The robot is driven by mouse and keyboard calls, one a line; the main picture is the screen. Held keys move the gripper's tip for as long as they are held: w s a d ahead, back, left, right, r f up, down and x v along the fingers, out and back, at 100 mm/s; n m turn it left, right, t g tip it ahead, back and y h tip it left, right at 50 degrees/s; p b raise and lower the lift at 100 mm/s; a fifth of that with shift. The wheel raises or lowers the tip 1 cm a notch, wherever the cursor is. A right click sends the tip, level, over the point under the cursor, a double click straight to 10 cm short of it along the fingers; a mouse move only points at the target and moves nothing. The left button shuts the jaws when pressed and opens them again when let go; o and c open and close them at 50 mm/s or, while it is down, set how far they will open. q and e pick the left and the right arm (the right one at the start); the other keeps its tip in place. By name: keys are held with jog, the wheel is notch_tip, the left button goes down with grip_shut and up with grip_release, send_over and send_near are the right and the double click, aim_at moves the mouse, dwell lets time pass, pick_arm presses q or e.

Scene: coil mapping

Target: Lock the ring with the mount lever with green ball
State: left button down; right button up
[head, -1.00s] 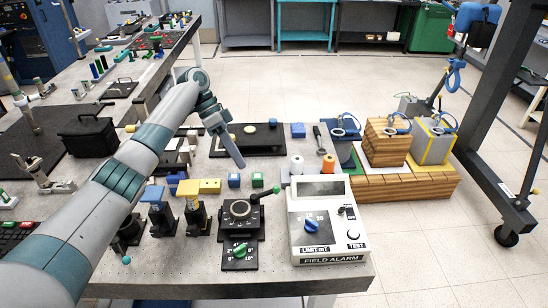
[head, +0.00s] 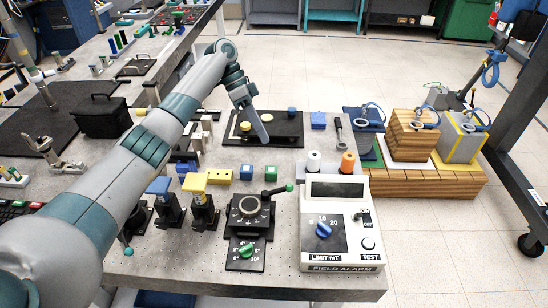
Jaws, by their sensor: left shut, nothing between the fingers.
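The black mount (head: 233,222) stands near the front of the bench, with a round dial-like ring (head: 249,206) on its top. Its lever ends in a green ball (head: 289,188) and points right and slightly back from the ring. I cannot tell from here whether the ring is locked. A green knob (head: 246,251) sits on a plate in front of the mount. My left gripper (head: 264,138) is shut and empty. It is behind the mount, over the front part of a black tray, apart from the lever. My right gripper is not in view.
A white field alarm box (head: 340,248) stands close to the right of the mount. Blue (head: 164,205) and yellow-topped (head: 203,210) devices stand to its left. The black tray (head: 290,130) lies farther back.

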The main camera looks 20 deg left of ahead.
aim_at(277, 192)
pick_arm(q)
jog(key=s+d+f+p, duration=0.5)
jog(key=d+f+p, duration=0.1)
jog(key=f, duration=0.3)
jog(key=shift+d+p, duration=0.4)
jog(key=shift+d, duration=0.2)
jog(key=shift+s, duration=0.1)
